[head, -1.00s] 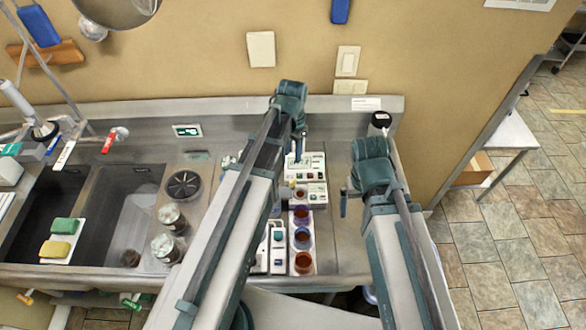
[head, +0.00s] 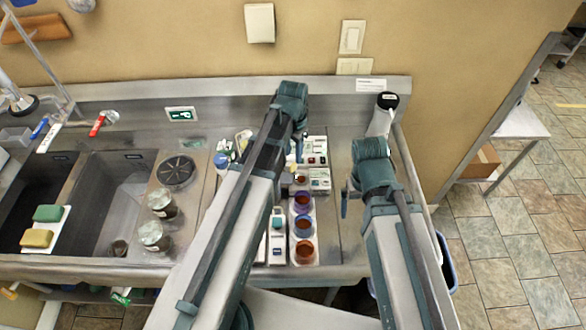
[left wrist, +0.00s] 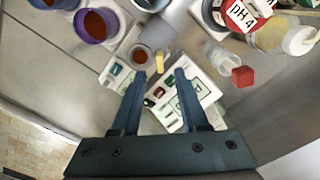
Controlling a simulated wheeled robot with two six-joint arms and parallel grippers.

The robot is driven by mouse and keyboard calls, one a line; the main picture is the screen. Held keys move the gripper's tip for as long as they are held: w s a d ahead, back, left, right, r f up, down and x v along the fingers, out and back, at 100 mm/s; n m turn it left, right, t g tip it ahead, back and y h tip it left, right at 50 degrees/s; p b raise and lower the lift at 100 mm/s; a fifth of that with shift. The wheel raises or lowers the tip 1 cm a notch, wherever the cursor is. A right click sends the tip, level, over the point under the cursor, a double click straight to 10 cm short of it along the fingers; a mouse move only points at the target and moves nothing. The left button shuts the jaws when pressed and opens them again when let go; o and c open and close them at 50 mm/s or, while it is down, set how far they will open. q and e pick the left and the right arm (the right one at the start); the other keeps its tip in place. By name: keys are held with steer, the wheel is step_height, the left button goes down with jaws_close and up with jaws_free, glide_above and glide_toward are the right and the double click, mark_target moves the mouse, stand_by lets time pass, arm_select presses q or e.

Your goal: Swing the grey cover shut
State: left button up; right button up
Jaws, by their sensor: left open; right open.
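Small white devices (head: 319,178) with printed panels stand on the steel counter by the back ledge. In the left wrist view a white device (left wrist: 172,92) lies beneath and between my fingers. My left arm hides part of the counter. My right gripper (head: 346,196) is open and empty, right of the devices and apart from them.
A row of cups with reddish-brown contents, including a purple one (head: 302,200), stands in front of the devices. A white meter (head: 277,240) is left of them. A black-topped bottle (head: 383,112) stands at the right back. Sinks (head: 115,195) lie left.

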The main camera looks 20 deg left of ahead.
mark_target(293, 164)
arm_select(q)
step_height(293, 164, down, 5)
steer(key=b, duration=0.3)
steer(key=shift+r+b, duration=0.15)
steer(key=shift+b, duration=0.2)
arm_select(e)
step_height(293, 164, down, 5)
steer(key=shift+r, duration=0.1)
arm_select(q)
jaws_close()
stand_by(0.7)
